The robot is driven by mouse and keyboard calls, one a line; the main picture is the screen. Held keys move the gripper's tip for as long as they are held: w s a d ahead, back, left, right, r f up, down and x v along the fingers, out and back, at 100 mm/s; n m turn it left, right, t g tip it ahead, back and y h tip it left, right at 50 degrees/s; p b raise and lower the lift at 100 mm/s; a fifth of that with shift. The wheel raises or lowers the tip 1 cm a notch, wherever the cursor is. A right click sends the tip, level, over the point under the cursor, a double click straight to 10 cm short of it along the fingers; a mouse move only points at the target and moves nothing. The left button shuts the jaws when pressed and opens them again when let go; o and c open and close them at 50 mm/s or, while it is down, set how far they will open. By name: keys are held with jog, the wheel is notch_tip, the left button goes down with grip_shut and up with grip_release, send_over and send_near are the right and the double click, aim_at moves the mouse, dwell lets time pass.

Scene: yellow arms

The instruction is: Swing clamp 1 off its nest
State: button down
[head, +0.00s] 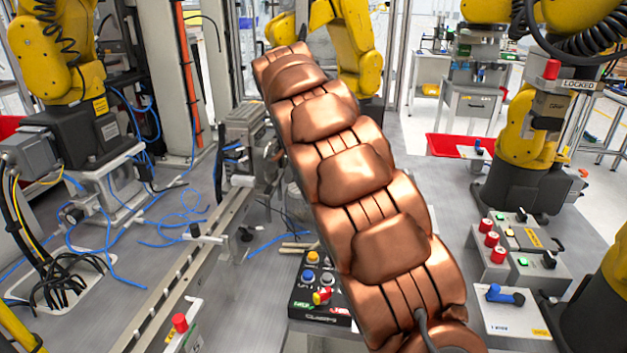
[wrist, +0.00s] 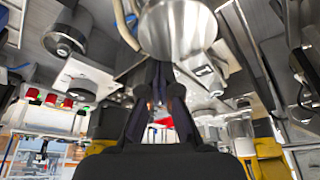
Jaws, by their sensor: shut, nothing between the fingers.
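I cannot tell which fixture is clamp 1 or make out its nest. A blue lever-like handle (head: 505,294) lies on a white plate (head: 515,319) at the lower right in the head view. My gripper (wrist: 160,82) shows in the wrist view, its dark fingers close together and empty. A shiny round metal part (wrist: 178,30) hangs large in the picture just beyond the fingertips; I see no clear contact. My copper-coloured arm crosses the middle of the head view and hides the bench behind it. The gripper itself is not visible there.
A black button box (head: 318,287) and a control panel with red knobs (head: 491,240) stand on the grey bench. Yellow robot arms (head: 45,60) stand around it. A metal rail (head: 175,285) and blue cables lie at left. A red tray (head: 455,146) is behind.

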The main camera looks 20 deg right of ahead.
jog(key=shift+a, duration=0.3)
dwell(0.4)
notch_tip(320, 180, up, 10)
jog(key=d+p, duration=0.1)
jog(key=p, duration=0.1)
jog(key=shift+f+p, duration=0.15)
jog(key=shift+p, duration=0.15)
dwell(0.8)
jog(key=shift+s, duration=0.1)
dwell(0.4)
